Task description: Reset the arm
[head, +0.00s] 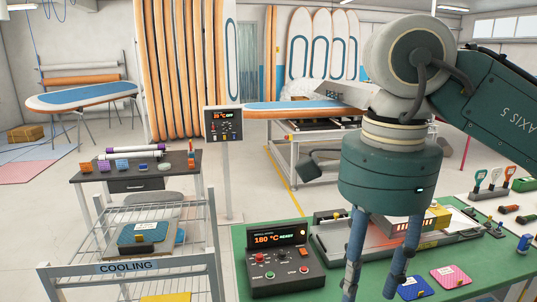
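My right arm comes in from the right with a dark green wrist above the green workbench (335,289). My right gripper (370,286) points down with its two blue-grey fingers apart. Nothing shows between them; the green bench top is visible there. The fingers stand in front of the grey press (340,242), and I cannot tell how high they are above the bench. My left gripper is not in view.
A control box (278,262) reading 180 °C READY sits left of the fingers. Blue (413,288) and pink (450,277) patches lie to their right. Hand tools lie farther right. A wire rack marked COOLING (128,266) stands at left.

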